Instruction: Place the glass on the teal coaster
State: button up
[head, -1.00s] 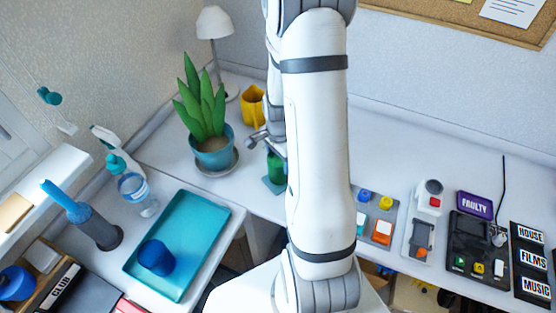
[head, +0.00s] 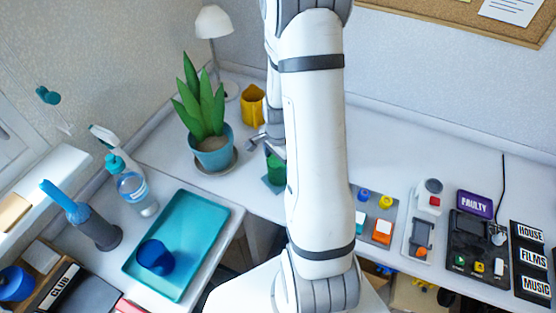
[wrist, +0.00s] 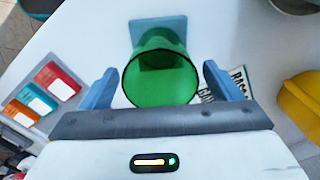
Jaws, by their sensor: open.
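The green glass (wrist: 160,78) is upright between the two spread fingers of my gripper (wrist: 160,72) in the wrist view, with a gap on each side. Its base overlaps the near part of the square teal coaster (wrist: 158,27); the exact contact is hard to see. In the head view the glass (head: 275,168) appears over the coaster (head: 272,185), partly hidden by my arm. My gripper (head: 264,145) is open just above the glass there.
A potted plant (head: 212,152) and a yellow mug (head: 252,106) stand near my gripper. A teal tray (head: 195,215) holding a blue cup (head: 154,257) is at the left. Button panels and disc cases lie on the right.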

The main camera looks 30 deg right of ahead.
notch_tip(320, 180, up, 12)
jog(key=f, duration=0.1)
jog(key=s+a+r+n+t, duration=0.3)
jog(key=s+a+r+n, duration=0.9)
jog(key=r+n, duration=0.2)
jog(key=shift+s+n, duration=0.3)
jog(key=shift+n, duration=0.7)
jog(key=shift+r, duration=0.1)
